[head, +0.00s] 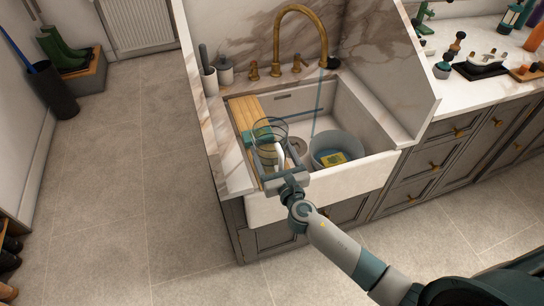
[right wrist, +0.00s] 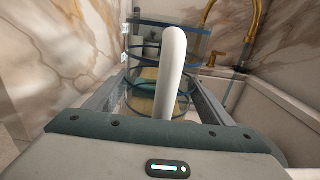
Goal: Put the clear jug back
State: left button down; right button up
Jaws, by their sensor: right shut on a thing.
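The clear jug (head: 270,131) is see-through with dark and blue bands and a white handle. My right gripper (head: 272,163) is shut on the handle and holds the jug over the left part of the sink, above the wooden board. In the right wrist view the white handle (right wrist: 172,72) rises between the fingers (right wrist: 160,88), with the clear, blue-banded jug wall (right wrist: 148,105) behind it. The jug looks roughly upright. I cannot tell whether its base touches the board. My left gripper is not in view.
The white sink (head: 360,174) holds a grey bowl (head: 325,146) with a yellow sponge (head: 332,159). A wooden board (head: 243,108) lies along its left side. A brass tap (head: 301,10) arches behind, with a thin bluish streak below its spout. Several objects crowd the right counter.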

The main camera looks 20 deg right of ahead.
jog(key=shift+f+b, duration=0.3)
jog(key=shift+f, duration=0.95)
jog(key=shift+f, duration=0.25)
jog(key=o, duration=1.1)
jog(key=shift+r, duration=0.1)
jog(key=shift+o, duration=0.2)
jog(key=shift+r, duration=0.15)
jog(key=s+b, duration=0.2)
jog(key=s, duration=1)
jog(key=shift+d, duration=0.25)
